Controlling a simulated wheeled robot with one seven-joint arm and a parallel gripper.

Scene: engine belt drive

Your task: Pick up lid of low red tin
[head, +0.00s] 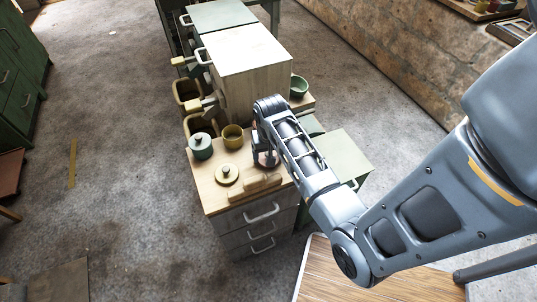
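I cannot make out a low red tin or its lid. On the wooden top of the drawer cabinet (212,197) stand a low pale-yellow lidded tin (227,175) with a dark knob and a teal lidded pot (201,147), also with a knob. My gripper (266,160) points down over the right part of this top, to the right of the yellow tin. The fingertips are small and dark, and my arm covers part of the area around them. Whether they are open, or touch anything, is unclear.
Floor at left is mostly clear.

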